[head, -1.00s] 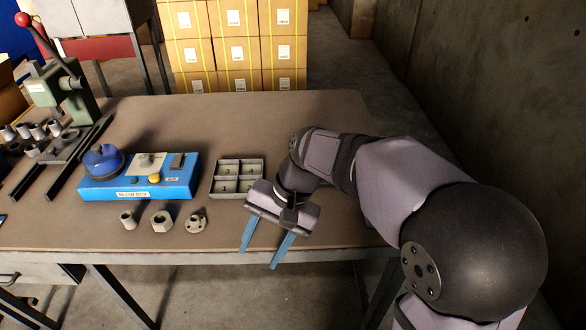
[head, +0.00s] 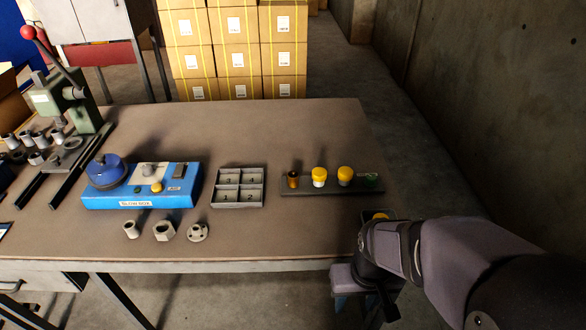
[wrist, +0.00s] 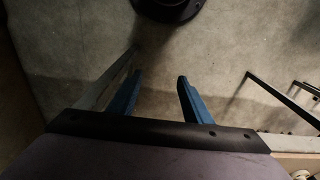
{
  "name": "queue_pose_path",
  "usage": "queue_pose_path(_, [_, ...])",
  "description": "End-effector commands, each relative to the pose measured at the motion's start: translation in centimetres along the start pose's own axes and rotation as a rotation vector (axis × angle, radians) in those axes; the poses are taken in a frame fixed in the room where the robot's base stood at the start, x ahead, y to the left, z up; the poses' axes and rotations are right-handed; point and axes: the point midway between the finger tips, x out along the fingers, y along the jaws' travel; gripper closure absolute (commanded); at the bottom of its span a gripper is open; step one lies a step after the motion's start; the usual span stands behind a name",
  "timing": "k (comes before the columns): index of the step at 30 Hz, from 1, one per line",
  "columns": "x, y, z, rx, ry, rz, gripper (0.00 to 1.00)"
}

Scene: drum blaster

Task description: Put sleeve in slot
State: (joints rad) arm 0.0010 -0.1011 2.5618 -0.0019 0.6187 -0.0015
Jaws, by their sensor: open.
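A small grey sleeve (head: 130,230), a short hollow cylinder, stands near the table's front edge, leftmost in a row of three metal parts. A grey slot tray (head: 238,188) with several numbered compartments lies behind and to the right of it. The compartments look empty; 1 and 2 are in the front row. My gripper (head: 358,310) hangs past the table's front edge at lower right, far right of the sleeve and tray. Its blue fingers are apart; in the wrist view (wrist: 160,80) nothing is between them, only floor beyond.
A hex nut part (head: 163,231) and a flanged part (head: 198,232) stand beside the sleeve. A blue box (head: 140,198) with a round blue drum sits behind them. A rail with yellow caps (head: 332,187) lies right of the tray. A lever press (head: 75,105) stands at left. The table's back is clear.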

Motion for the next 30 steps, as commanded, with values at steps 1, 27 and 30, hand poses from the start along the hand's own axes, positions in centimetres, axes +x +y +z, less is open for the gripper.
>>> queue_pose_path(1, [-2.2, 0.0, -0.5, 0.000, 0.009, 0.000, 0.55])
queue_pose_path(27, [-14.0, -0.8, -10.6, 0.040, 0.148, -0.009, 0.55])
queue_pose_path(30, [-14.3, -1.3, -13.0, 0.063, 0.133, -0.012, 0.55])
